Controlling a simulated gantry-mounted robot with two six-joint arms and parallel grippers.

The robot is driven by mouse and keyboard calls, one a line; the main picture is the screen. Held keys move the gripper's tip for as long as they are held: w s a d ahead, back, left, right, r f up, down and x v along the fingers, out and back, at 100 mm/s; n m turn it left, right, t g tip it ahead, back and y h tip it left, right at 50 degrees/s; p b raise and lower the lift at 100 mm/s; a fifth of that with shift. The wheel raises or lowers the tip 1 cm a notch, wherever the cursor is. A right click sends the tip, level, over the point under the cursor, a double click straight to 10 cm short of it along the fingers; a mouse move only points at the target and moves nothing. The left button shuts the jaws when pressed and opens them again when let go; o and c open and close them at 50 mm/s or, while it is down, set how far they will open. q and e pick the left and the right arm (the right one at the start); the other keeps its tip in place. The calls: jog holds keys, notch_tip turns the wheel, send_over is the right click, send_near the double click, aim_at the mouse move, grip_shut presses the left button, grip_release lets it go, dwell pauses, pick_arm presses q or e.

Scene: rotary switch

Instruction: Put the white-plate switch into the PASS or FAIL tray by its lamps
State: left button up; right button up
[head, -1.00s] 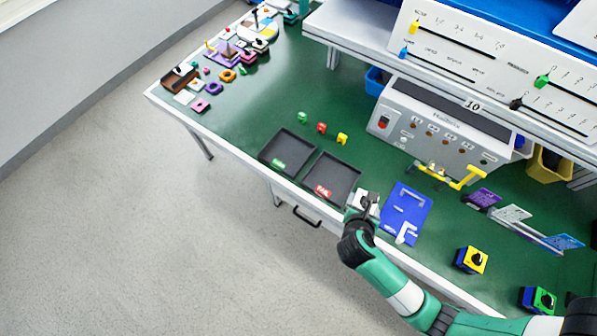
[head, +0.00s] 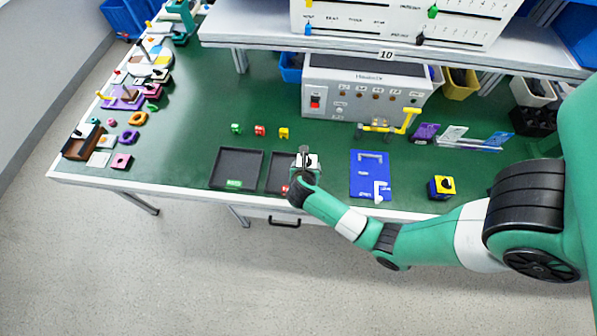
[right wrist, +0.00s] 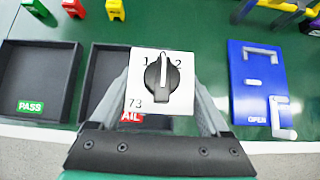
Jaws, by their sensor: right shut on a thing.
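The white-plate switch (right wrist: 159,82) has a black knob, the marks 1 and 2, and the number 73. My right gripper (head: 304,165) is shut on it, with a finger at each side in the right wrist view (right wrist: 166,95). The switch is over the right part of the FAIL tray (head: 277,172), partly hiding it. The dark PASS tray (head: 236,152) with a green label lies to the left; it also shows in the right wrist view (right wrist: 38,45). Both trays look empty where visible. The tester box (head: 365,90) stands behind. My left gripper is out of view.
A blue OPEN fixture (head: 370,165) lies right of the switch. A yellow-topped switch (head: 442,186) is farther right. Small green (head: 236,128), red (head: 259,130) and yellow (head: 283,132) blocks stand behind the trays. A yellow handle (head: 400,125) stands before the tester.

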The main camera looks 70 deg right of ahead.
jog(key=f, duration=0.1)
jog(key=w+d+f+b, duration=0.1)
jog(key=w+f, duration=0.1)
jog(key=shift+d+f, duration=0.15)
jog(key=shift+f, duration=0.2)
jog(key=shift+w+d+f, duration=0.1)
jog(key=shift+w+d, duration=0.05)
jog(key=shift+w, duration=0.1)
jog(key=shift+w+f+b, duration=0.1)
jog(key=shift+f+b, duration=0.2)
jog(key=shift+b, duration=0.1)
notch_tip(320, 180, down, 3)
jog(key=shift+f+b, duration=0.1)
jog(key=shift+b, duration=0.7)
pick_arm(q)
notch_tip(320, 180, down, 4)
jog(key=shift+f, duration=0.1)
pick_arm(e)
jog(key=shift+w, duration=0.1)
jog(key=shift+d, duration=0.1)
jog(key=o, duration=1.1)
jog(key=shift+f, duration=0.1)
jog(key=o, duration=0.3)
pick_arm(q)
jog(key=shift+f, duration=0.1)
